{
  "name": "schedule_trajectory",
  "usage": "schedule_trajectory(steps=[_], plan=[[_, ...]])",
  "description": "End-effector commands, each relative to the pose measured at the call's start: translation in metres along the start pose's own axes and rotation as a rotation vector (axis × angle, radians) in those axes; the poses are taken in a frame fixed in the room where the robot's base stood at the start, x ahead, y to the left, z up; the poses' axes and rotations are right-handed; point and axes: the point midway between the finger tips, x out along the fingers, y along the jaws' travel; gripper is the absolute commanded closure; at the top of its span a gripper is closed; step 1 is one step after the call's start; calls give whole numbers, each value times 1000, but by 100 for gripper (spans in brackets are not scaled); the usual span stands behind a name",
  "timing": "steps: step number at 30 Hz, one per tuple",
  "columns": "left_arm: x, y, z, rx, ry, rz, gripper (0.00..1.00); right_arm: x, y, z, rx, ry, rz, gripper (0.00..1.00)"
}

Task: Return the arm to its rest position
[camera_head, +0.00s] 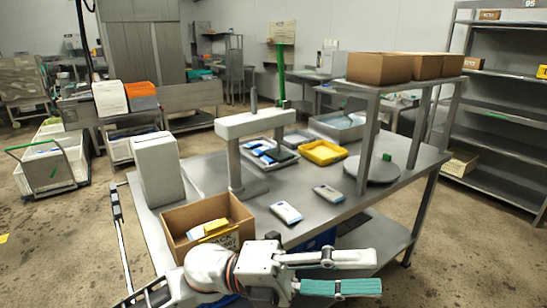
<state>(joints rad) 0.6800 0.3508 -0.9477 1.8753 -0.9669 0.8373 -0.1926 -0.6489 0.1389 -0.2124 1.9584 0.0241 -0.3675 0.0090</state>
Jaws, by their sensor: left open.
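My left gripper (376,273) is at the bottom centre of the head view, pointing right. Its fingers are apart, with nothing visible between them, and the near one shows a teal pad. My left arm (207,268) comes in from the lower left, in front of the steel table (262,238). The gripper appears over or just in front of the table's near edge; its height above the table is hard to tell. My right gripper is out of view.
An open cardboard box (176,219) with pouches stands just behind my left arm. Two pouches (286,212) (328,193) lie on the table. A yellow tray (323,152), a white stand (235,172) and a shelf with cartons (378,68) are farther back.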

Motion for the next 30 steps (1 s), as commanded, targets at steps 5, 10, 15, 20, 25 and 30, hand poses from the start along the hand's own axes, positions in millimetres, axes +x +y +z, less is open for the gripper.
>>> schedule_trajectory(steps=[5, 10, 15, 20, 25, 30], plan=[[-38, 7, 42, -196, -316, -190, 59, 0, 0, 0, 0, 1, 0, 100], [-102, 40, 74, -397, -629, -323, 59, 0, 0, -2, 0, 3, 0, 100], [-186, 102, 78, -617, -953, -415, 59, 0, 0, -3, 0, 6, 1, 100], [-265, 173, 48, -825, -1245, -462, 59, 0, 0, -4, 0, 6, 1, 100], [-336, 244, -14, -1027, -1518, -478, 59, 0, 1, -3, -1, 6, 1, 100], [-388, 300, -94, -1207, -1751, -468, 59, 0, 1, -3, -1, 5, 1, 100]])
